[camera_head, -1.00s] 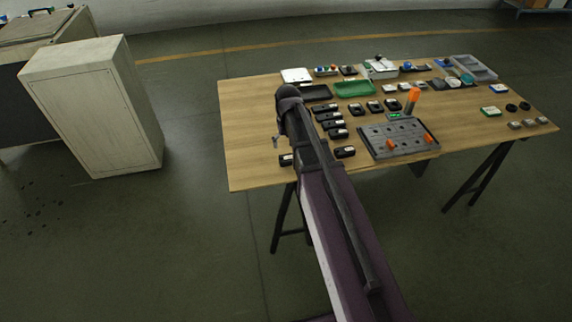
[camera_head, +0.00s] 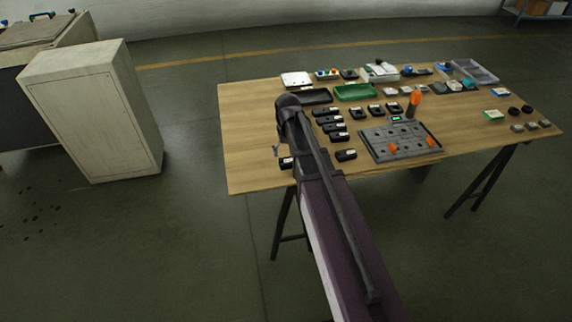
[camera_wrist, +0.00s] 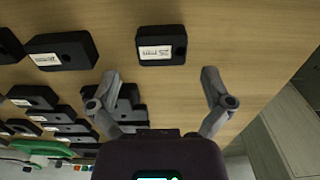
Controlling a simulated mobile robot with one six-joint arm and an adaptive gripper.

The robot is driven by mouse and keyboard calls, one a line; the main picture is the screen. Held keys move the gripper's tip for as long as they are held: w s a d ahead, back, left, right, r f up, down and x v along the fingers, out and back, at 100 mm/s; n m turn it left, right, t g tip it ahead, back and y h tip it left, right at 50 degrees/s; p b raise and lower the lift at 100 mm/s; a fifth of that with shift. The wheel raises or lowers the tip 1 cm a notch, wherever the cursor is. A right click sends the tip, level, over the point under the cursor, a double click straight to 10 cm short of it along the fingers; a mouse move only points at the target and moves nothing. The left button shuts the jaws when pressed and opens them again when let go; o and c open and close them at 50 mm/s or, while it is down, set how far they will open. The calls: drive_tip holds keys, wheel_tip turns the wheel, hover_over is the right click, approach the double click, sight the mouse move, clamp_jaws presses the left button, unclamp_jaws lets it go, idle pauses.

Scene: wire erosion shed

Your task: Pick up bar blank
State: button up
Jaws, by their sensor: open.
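Several black blocks with white labels lie on the wooden table; I cannot tell by look alone which is the bar blank. One lone black block (camera_wrist: 161,46) lies just ahead of my gripper (camera_wrist: 160,78) in the wrist view, centred between the fingers. In the head view it seems to be the block (camera_head: 287,163) near the table's front left, partly behind my arm. My gripper is open and empty, with its fingers spread wider than the block. Another black block (camera_wrist: 62,51) lies to its left in the wrist view, also seen in the head view (camera_head: 345,155).
A stack-like row of black blocks (camera_head: 335,127) lies further back. A dark plate (camera_head: 385,153) with orange pieces sits to the right. A green tray (camera_head: 355,92) and dark tray (camera_head: 316,96) are behind. A pale cabinet (camera_head: 95,110) stands left of the table (camera_head: 245,135).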

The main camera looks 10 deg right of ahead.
sight(287, 160)
drive_tip(key=shift+w+a+f+b, duration=0.1)
drive_tip(key=shift+f+b, duration=2.1)
drive_tip(key=shift+f, duration=0.15)
drive_tip(key=c, duration=1.2)
drive_tip(key=shift+r, duration=0.2)
wheel_tip(287, 160, up, 4)
drive_tip(key=p, duration=0.4)
drive_tip(key=shift+f, duration=0.25)
drive_tip(key=s, duration=0.5)
drive_tip(key=s+d, duration=0.1)
drive_tip(key=s, duration=0.4)
drive_tip(key=s+r+p, duration=0.1)
drive_tip(key=s, duration=0.5)
drive_tip(key=shift+d, duration=0.35)
